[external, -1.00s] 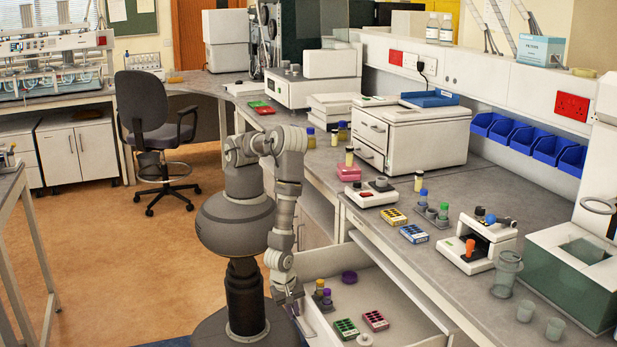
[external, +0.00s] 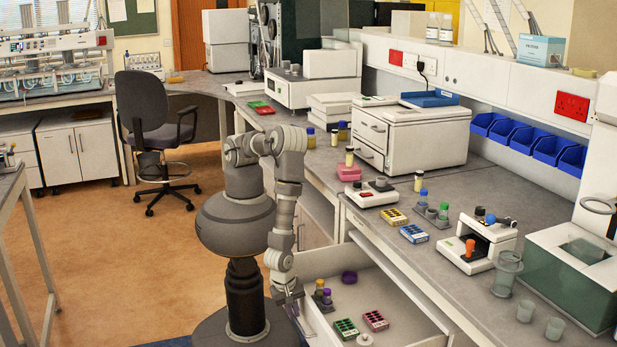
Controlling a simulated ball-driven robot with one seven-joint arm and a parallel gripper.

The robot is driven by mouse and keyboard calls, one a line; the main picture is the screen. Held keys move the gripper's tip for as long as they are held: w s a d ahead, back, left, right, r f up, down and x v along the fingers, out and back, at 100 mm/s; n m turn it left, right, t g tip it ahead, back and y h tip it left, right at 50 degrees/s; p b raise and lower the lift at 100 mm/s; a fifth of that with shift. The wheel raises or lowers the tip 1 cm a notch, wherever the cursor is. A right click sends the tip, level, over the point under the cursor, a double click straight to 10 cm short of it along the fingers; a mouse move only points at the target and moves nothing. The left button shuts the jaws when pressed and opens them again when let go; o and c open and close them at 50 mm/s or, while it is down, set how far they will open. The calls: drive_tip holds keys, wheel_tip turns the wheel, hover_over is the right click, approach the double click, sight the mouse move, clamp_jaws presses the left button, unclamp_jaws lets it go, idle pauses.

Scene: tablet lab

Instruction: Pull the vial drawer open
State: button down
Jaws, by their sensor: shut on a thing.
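The vial drawer (external: 400,308) is a wide white drawer under the grey bench, and it stands pulled out towards my base. Inside it lie a green-topped box (external: 346,328), a pink-topped box (external: 375,320), a purple lid (external: 349,277) and vials with yellow and purple caps (external: 323,295). My gripper (external: 296,309) points down at the drawer's front left edge and is shut on part of the drawer. The fingertips and the handle are small and mostly hidden, so the exact grip cannot be seen.
The bench (external: 455,215) above the drawer carries a yellow box (external: 394,217), a blue box (external: 413,233), a small white instrument (external: 480,243) and a clear beaker (external: 507,275). A dark office chair (external: 150,115) stands behind my base. The brown floor (external: 110,260) to the left is clear.

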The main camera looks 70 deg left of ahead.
idle(0.3)
drive_tip(key=s, duration=0.5)
drive_tip(key=c, duration=1.2)
unclamp_jaws()
drive_tip(key=shift+r, duration=0.15)
wheel_tip(320, 180, up, 7)
drive_tip(key=s+p, duration=0.1)
drive_tip(key=p, duration=0.1)
drive_tip(key=shift+s+r+p, duration=0.15)
drive_tip(key=shift+r+p, duration=0.05)
drive_tip(key=shift+p, duration=0.2)
